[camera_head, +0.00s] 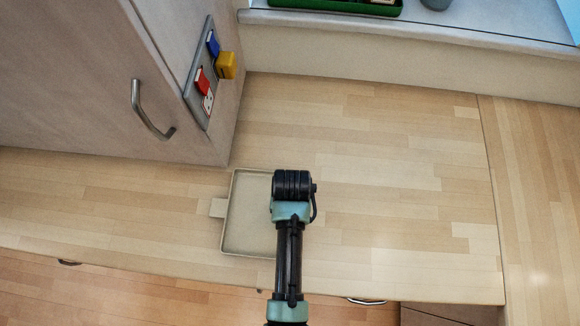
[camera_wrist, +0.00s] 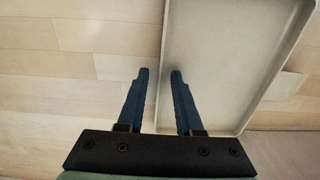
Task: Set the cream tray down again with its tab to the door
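The cream tray (camera_head: 248,215) is a shallow square tray that appears to lie flat on the wooden worktop. Its tab (camera_head: 218,208) sticks out to the left in the head view. My gripper is over the tray's right side in the head view, where my arm hides that edge and the fingers. In the wrist view, the tray (camera_wrist: 225,60) fills the right part. My gripper (camera_wrist: 160,73) is open there, with one finger on each side of the tray's wall and gaps beside it. The tab (camera_wrist: 285,86) shows beyond the far wall.
A tall cabinet door (camera_head: 80,70) with a metal handle (camera_head: 150,112) stands behind and left of the tray. A grey panel (camera_head: 205,75) with coloured blocks is on the cabinet's side. The worktop (camera_head: 390,170) is clear to the right. A green container (camera_head: 340,5) stands on the back ledge.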

